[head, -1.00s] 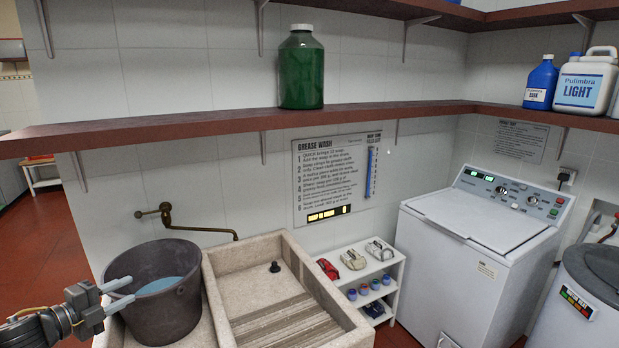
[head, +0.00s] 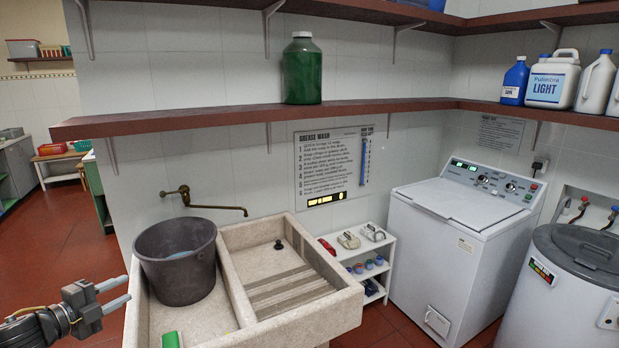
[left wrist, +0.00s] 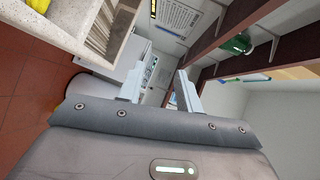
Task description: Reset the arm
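My left gripper (head: 129,290) is open and empty at the lower left of the head view. It is left of the stone washboard sink (head: 341,307), over the red floor. A dark bucket (head: 178,278) with bluish contents stands in the sink's left part, up and right of the gripper. In the left wrist view my left gripper's two fingers (left wrist: 160,74) are spread with nothing between them. My right gripper is not in view.
A green bottle (head: 302,75) stands on the red-brown shelf (head: 250,113). A white rack (head: 384,262), a white washing machine (head: 455,245) and a grey round machine (head: 580,295) stand to the right. A green object (head: 171,340) lies at the sink's front left. Floor at left is clear.

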